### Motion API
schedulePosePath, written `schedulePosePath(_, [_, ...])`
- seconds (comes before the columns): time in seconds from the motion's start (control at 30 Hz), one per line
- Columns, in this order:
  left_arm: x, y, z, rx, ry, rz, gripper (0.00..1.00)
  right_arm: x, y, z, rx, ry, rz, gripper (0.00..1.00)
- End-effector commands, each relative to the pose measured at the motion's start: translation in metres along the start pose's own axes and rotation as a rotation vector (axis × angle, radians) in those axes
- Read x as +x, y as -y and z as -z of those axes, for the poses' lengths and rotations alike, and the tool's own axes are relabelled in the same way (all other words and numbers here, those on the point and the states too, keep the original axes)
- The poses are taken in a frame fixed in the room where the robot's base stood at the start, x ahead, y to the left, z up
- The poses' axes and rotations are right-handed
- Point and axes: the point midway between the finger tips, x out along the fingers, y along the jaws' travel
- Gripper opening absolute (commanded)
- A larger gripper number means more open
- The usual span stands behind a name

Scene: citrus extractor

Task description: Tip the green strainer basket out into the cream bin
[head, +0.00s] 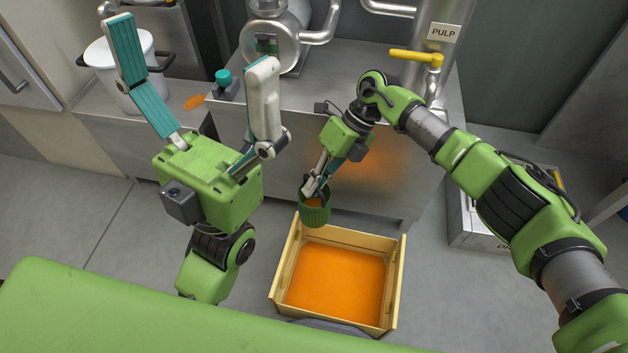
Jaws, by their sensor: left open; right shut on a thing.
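The green strainer basket (314,216) is held by my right gripper (314,189) just over the back edge of the cream bin. Some orange pulp shows inside the basket, which looks roughly upright. The gripper's fingers hide part of its rim. The cream bin (398,285) is a wooden-looking box on the floor with a flat orange fill across its inside. My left gripper (195,85) is open and empty, its fingers spread wide and pointing up, to the left of the basket and bin.
A steel counter (350,85) with a machine (270,40) stands behind the bin. A yellow-handled valve (415,57) sits below a PULP label at upper right. A white pot (115,75) stands at upper left. A metal box (470,230) is on the right floor.

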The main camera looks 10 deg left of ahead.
Motion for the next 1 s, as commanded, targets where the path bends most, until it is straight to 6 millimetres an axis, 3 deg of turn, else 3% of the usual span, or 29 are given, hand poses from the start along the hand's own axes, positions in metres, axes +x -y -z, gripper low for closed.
schedulePosePath(0.53, [-0.003,0.0,0.0,-0.001,0.011,0.003,0.93,0.043,0.029,0.021,-0.076,0.111,-0.001,0.0])
schedulePosePath(1.0, [-0.001,0.0,0.0,-0.002,0.01,0.002,0.93,0.041,0.027,0.019,-0.077,0.11,0.0,0.0])
